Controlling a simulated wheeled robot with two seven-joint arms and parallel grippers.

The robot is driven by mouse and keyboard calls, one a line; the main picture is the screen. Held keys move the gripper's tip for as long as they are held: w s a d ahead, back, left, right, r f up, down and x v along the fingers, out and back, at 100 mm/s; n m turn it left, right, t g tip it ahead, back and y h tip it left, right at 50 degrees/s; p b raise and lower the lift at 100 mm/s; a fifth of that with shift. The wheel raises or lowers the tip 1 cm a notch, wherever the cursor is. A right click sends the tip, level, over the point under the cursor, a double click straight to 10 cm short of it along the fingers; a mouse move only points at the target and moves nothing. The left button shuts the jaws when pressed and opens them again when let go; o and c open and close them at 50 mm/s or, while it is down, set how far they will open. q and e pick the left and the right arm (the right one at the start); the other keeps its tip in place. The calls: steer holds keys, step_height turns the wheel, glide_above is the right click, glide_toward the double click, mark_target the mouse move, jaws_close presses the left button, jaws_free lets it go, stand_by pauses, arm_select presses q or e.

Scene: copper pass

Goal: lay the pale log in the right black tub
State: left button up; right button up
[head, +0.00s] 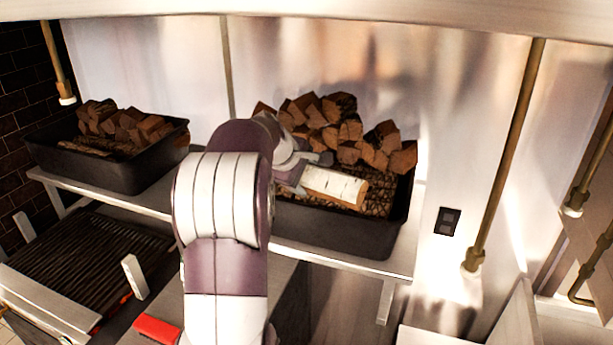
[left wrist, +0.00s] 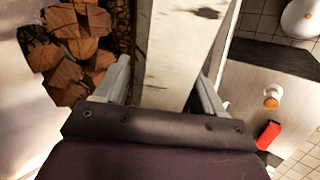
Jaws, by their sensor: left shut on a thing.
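The pale log (head: 336,184), whitish with dark flecks, is over the front part of the right black tub (head: 345,234). I cannot tell whether it touches the wood below it. My left gripper (head: 296,176) is shut on the log's left end; in the left wrist view the log (left wrist: 178,45) runs between the two fingers (left wrist: 165,88). My forearm hides the tub's left end. My right gripper is in neither view.
Split brown logs (head: 325,118) are heaped at the back of the right tub, with darker bark-covered wood in front. A left black tub (head: 120,172) of logs shares the steel shelf (head: 345,262). A grill (head: 85,258) stands below left. A brass pipe (head: 508,150) rises at right.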

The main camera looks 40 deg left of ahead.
arm_select(q)
steer(key=w+a+f, duration=0.1)
steer(key=w+a+f+p, duration=0.1)
steer(key=w+a, duration=0.1)
steer(key=w+a+f, duration=0.1)
steer(key=shift+w+a+p, duration=0.25)
steer(key=shift+w+p, duration=0.15)
steer(key=shift+w+a+f, duration=0.45)
steer(key=shift+w, duration=0.1)
